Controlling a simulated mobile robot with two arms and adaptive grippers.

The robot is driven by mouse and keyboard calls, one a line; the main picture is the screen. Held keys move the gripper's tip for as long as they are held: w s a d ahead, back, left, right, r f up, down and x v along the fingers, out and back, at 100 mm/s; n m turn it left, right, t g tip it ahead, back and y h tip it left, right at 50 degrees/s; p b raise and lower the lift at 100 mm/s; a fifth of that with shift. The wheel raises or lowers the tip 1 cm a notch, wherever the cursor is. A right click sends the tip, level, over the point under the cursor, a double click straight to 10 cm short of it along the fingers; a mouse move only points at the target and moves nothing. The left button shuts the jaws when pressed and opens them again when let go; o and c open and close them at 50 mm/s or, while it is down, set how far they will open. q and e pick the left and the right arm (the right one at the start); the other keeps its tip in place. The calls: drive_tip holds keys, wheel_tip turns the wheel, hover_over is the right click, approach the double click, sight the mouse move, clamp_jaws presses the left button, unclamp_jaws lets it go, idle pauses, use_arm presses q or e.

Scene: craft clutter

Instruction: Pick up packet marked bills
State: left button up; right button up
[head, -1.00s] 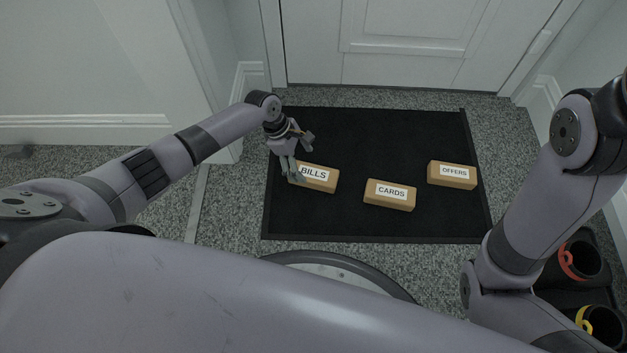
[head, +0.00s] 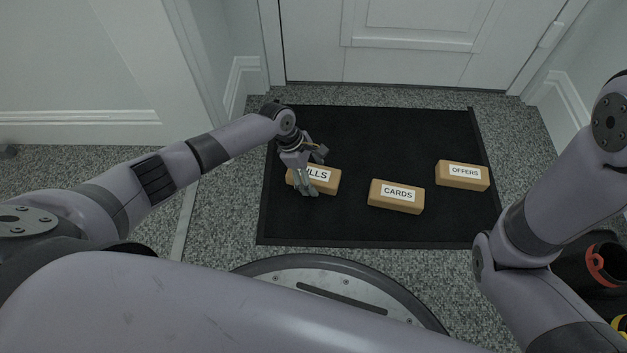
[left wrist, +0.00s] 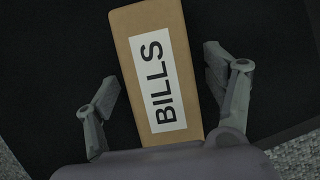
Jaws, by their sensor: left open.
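The packet marked BILLS (head: 327,183) is a brown box with a white label, lying on the black mat. My left gripper (head: 312,183) is over it and hides part of its label in the head view. In the left wrist view the whole label on the BILLS packet (left wrist: 183,75) can be read. There the open fingers of my left gripper (left wrist: 160,90) are on either side of the packet, with gaps between. I cannot tell whether the fingertips are at the packet's height. My right gripper is not in view.
The CARDS packet (head: 396,204) and the OFFERS packet (head: 462,184) lie to the right on the black mat (head: 400,130). A white door (head: 420,50) stands behind the mat. Dark boots (head: 578,262) stand at the lower right.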

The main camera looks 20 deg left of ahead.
use_arm(q)
drive_tip(key=shift+r, duration=0.1)
drive_tip(key=shift+c, duration=0.6)
drive_tip(key=c, duration=1.2)
